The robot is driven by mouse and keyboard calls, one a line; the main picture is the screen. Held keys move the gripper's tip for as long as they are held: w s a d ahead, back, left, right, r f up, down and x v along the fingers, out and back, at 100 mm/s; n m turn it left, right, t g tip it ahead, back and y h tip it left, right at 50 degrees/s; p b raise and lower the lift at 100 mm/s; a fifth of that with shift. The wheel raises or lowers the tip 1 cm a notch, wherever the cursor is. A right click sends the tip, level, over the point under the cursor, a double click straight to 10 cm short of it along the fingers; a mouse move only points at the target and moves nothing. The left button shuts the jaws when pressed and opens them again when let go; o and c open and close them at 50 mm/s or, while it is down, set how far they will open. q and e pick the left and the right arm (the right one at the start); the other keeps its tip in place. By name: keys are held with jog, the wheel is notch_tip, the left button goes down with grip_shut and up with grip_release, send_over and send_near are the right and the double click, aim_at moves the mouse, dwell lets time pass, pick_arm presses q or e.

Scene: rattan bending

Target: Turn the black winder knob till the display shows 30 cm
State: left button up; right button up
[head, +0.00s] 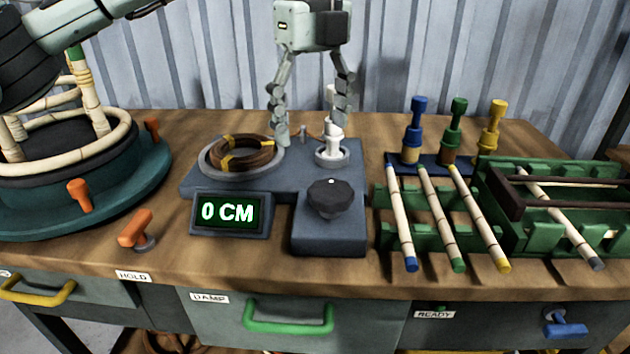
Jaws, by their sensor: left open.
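The black winder knob (330,199) is a faceted dial on top of a dark blue-grey block (328,243) at the middle of the bench. The display (229,214), left of the knob, reads 0 CM in green. My left gripper (312,140) hangs from above, behind the knob, with its two fingers spread wide. It is open and empty, apart from the knob. A white post (333,135) stands between and behind the fingers, nearer the right one. My right gripper is not in the head view.
A brown coil (241,152) lies in a grey dish. A teal turntable with a cane frame (60,180) and orange handles fills the left. Green racks (440,235) with several canes and colour-topped pegs stand right. Drawers with handles (288,324) are below the front edge.

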aim_at(332, 192)
pick_arm(q)
jog(key=s+d+m, duration=0.2)
jog(key=s+m, duration=0.1)
jog(key=shift+s+d+f, duration=0.35)
jog(key=shift+d, duration=0.05)
notch_tip(332, 192, down, 6)
jog(key=shift+d+f+p, duration=0.1)
jog(key=shift+p, duration=0.2)
jog(key=shift+w+f, duration=0.1)
jog(key=shift+f, duration=0.55)
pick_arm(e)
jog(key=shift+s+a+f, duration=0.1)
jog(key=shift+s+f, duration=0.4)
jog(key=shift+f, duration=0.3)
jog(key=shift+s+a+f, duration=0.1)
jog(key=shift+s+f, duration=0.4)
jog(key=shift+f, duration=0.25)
pick_arm(q)
jog(key=c, duration=1.2)
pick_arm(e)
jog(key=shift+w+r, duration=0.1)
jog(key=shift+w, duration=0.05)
